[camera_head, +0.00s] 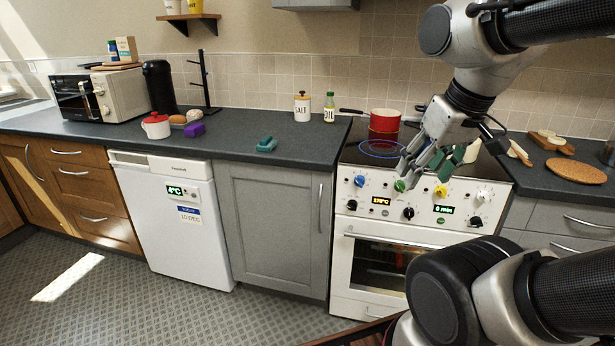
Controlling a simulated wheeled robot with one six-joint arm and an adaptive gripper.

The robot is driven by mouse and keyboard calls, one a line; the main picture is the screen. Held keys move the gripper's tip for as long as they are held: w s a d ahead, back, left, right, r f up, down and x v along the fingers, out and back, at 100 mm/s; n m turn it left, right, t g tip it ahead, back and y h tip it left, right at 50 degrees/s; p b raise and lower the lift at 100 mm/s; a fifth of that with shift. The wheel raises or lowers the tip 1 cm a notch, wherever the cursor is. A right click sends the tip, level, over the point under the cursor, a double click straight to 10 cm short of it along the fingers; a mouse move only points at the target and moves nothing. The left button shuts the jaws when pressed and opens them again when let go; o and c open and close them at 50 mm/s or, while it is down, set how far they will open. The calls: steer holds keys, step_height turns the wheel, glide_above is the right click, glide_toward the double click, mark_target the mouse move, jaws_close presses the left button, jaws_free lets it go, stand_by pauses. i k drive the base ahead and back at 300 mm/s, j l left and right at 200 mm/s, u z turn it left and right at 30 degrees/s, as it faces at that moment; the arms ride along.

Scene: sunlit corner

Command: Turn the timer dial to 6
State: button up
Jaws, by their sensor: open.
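The white stove (372,222) stands at the right of the view, with several coloured, white and black knobs on its front panel. A small green display reading "0 min" (443,209) is at the right of the panel. A black dial (475,221) sits just right of that display and looks like the timer dial; its pointer is too small to read. My gripper (420,168) is open and empty, in front of the stove's upper edge. In the picture it is above and left of the dial, apart from it. It partly covers the hob behind it.
A red pot (384,122) and a pan handle (352,111) are at the back of the hob. An orange display (381,201) and another black knob (408,213) sit left of the timer display. The oven door (378,262) is below. Open floor (190,308) lies left.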

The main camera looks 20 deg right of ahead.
mark_target(475, 222)
steer(key=z, duration=1)
